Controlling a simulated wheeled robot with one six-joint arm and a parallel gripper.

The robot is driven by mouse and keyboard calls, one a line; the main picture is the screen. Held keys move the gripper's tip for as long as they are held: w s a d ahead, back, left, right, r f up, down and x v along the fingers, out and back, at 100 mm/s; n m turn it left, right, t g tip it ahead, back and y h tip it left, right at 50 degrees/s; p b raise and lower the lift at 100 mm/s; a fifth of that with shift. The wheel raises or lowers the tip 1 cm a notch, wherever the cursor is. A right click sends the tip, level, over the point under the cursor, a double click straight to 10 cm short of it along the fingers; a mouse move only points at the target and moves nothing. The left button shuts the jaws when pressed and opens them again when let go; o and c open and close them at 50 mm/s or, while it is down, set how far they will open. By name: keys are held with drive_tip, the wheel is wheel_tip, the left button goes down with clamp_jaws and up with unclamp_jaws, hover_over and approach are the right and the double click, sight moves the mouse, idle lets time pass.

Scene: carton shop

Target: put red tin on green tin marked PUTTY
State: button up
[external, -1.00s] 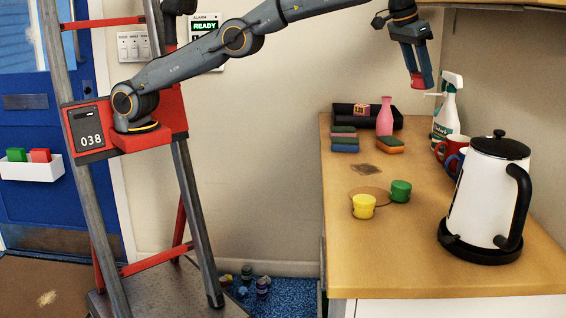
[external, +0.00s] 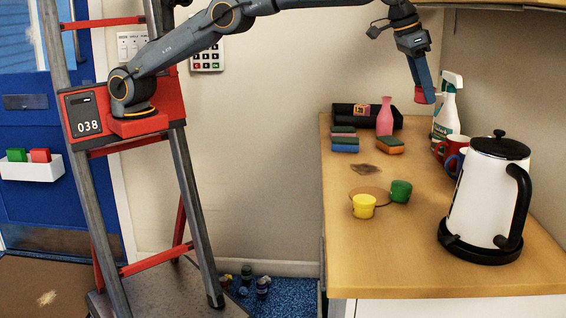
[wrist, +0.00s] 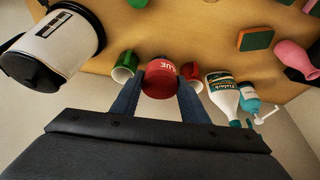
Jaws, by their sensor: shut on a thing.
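My gripper (external: 423,92) is shut on the red tin (external: 420,96) and holds it in the air above the back right part of the counter. A green thing at the top edge of the wrist view (wrist: 137,3) looks like this tin.
A yellow tin (external: 364,207) stands left of the green tin. A white kettle (external: 485,195) stands at the right. Mugs (external: 440,153), a spray bottle (external: 446,115), a pink bottle (external: 385,117) and sponges (external: 344,141) stand farther back. The counter (external: 400,260) is clear in front.

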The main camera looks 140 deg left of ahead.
drive_tip(key=w+d+f+m+t+h+b, duration=0.15)
drive_tip(key=d+f+m, duration=0.25)
drive_tip(key=d+f, duration=0.45)
drive_tip(key=p, duration=0.3)
hover_over(407, 185)
drive_tip(key=s, duration=0.1)
drive_tip(key=f, duration=0.6)
drive_tip(key=d+f, duration=0.1)
drive_tip(key=f, duration=0.2)
drive_tip(key=shift+s, duration=0.2)
drive_tip(key=shift+f, duration=0.15)
drive_tip(key=shift+f, duration=0.1)
drive_tip(key=shift+f, duration=0.35)
drive_tip(key=o, duration=0.7)
drive_tip(key=shift+f+b, duration=0.1)
drive_tip(key=shift+b, duration=0.2)
drive_tip(key=o, duration=0.4)
